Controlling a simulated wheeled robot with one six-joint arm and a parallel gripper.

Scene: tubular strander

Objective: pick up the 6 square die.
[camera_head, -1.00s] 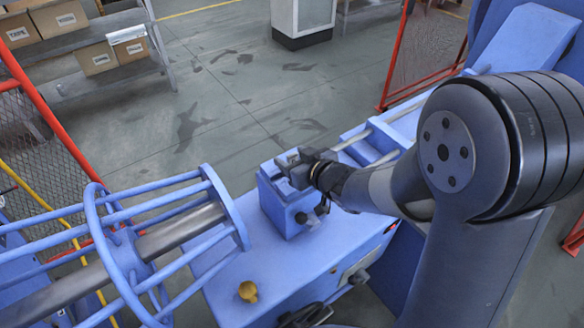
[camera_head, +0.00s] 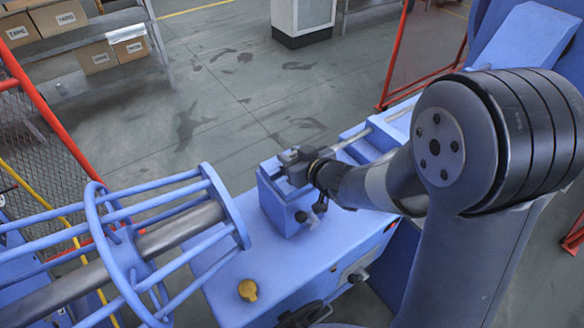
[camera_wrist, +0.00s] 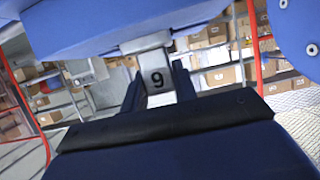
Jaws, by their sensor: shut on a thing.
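The square die is a light grey metal block (camera_wrist: 157,73) between the two dark fingers of my gripper (camera_wrist: 158,88) in the wrist view. Its face carries a dark figure that reads as 9 in this picture; it could be a 6 seen upside down. My gripper is shut on it. In the head view my gripper (camera_head: 291,162) is at the top of the blue die holder block (camera_head: 284,208) on the machine. The die itself is too small there to tell apart from the fingers. I cannot tell whether it still touches the holder.
A blue cage with tubular bars (camera_head: 214,172) and a grey shaft stands to the left. A yellow knob (camera_head: 248,290) sits on the blue machine top (camera_head: 222,268). A shelf with cardboard boxes (camera_head: 97,58) and red-framed mesh fences (camera_head: 45,112) stand further off.

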